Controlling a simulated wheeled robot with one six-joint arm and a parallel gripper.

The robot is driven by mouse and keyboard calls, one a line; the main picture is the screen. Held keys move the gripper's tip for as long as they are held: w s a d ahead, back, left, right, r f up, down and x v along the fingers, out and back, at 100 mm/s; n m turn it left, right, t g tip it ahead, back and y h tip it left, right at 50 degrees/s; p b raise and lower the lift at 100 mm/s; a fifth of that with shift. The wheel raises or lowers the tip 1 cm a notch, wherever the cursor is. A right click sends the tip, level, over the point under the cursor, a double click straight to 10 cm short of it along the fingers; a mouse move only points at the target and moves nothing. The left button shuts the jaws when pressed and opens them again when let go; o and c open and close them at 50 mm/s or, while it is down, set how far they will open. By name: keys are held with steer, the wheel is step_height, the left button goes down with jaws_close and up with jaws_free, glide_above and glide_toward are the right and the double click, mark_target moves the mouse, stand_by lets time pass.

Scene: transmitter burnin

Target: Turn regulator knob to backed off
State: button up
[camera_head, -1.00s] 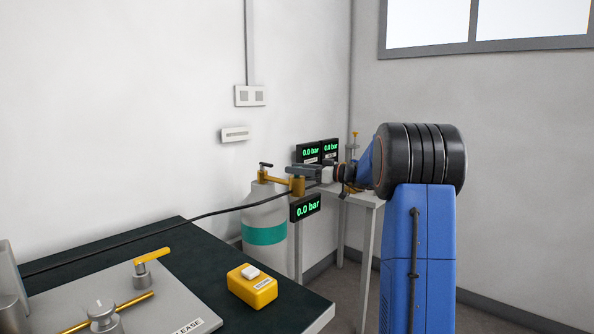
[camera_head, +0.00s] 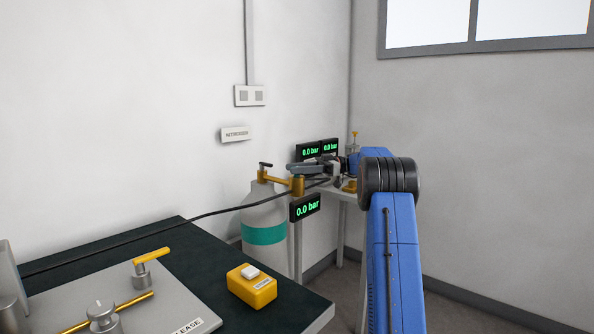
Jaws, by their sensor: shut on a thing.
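The brass regulator (camera_head: 297,188) sits beside the valve of a grey-white gas cylinder (camera_head: 264,213) with a teal band. My gripper (camera_head: 298,168) reaches in from the right, lying across the top of the regulator. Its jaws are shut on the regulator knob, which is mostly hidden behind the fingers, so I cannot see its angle. A black display (camera_head: 305,208) just below the regulator reads 0.0 bar in green.
A black hose (camera_head: 190,217) runs left from the regulator over the dark bench (camera_head: 110,250). A yellow button box (camera_head: 252,287) and a grey plate (camera_head: 165,295) with a yellow-handled valve sit on the bench.

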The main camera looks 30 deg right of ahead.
steer(key=shift+g, duration=0.3)
steer(key=o, duration=1)
steer(key=shift+c, duration=0.2)
